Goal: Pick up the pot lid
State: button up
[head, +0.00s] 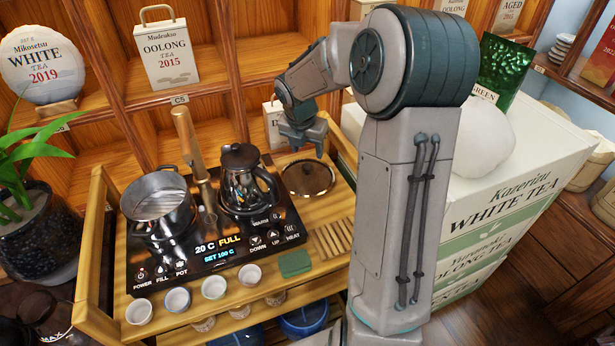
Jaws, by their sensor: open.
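The pot lid (308,179) is a round, dark, glassy disc with a metallic rim. It lies flat on the wooden tea cart (337,199), right of the kettle. My gripper (305,150) is above the lid and slightly behind it in the head view, fingers pointing down. The gripper is open, and nothing shows between its fingers. The exact height of the fingertips above the lid is hard to tell. An open steel pot (160,207) stands on the left of the black heating plate (215,262).
A dark kettle (245,184) stands close left of the lid. Several small cups (214,287) line the cart's front edge. White tea boxes (500,205) stand to the right.

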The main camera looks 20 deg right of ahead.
aim_at(308, 166)
jog(key=shift+a+b+x, duration=0.15)
jog(key=shift+a+x, duration=0.05)
jog(key=shift+x, duration=1.6)
jog(key=shift+a+b+x, duration=0.15)
jog(key=shift+a+x, duration=0.05)
jog(key=shift+x, duration=1.55)
grip_shut()
